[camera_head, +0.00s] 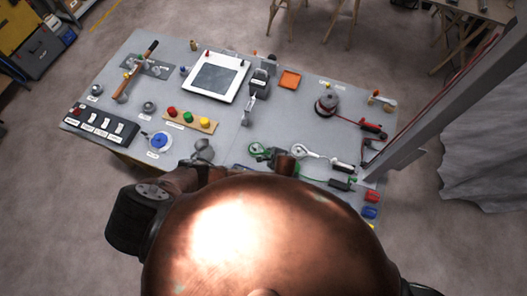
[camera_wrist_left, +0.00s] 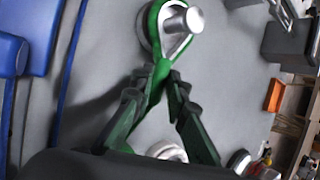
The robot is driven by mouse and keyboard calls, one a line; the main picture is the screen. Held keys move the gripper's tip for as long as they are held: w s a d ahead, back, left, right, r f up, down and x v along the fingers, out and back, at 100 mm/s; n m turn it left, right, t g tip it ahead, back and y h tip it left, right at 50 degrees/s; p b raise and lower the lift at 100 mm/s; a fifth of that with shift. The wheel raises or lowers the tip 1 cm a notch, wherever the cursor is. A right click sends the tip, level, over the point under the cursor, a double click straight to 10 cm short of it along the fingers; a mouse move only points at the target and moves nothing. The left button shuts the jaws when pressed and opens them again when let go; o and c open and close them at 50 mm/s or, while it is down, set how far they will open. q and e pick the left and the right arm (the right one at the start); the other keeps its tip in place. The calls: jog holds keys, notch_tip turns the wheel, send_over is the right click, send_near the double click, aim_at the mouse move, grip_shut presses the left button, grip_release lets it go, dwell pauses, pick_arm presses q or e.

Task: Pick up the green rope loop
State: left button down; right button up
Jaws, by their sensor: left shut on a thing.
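The green rope loop (camera_wrist_left: 153,42) hangs around a silver peg (camera_wrist_left: 184,20) in the left wrist view. My left gripper (camera_wrist_left: 165,82) is shut on the loop's narrow part just beside the peg. The loop's far end is partly hidden by the fingers. My right gripper is not in view.
A grey upright beam (camera_head: 440,95) stands at the right. Blue parts (camera_wrist_left: 38,40) lie left in the wrist view.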

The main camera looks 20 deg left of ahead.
pick_arm(q)
notch_tip(320, 180, up, 10)
jog(key=shift+b, duration=0.3)
dwell(0.9)
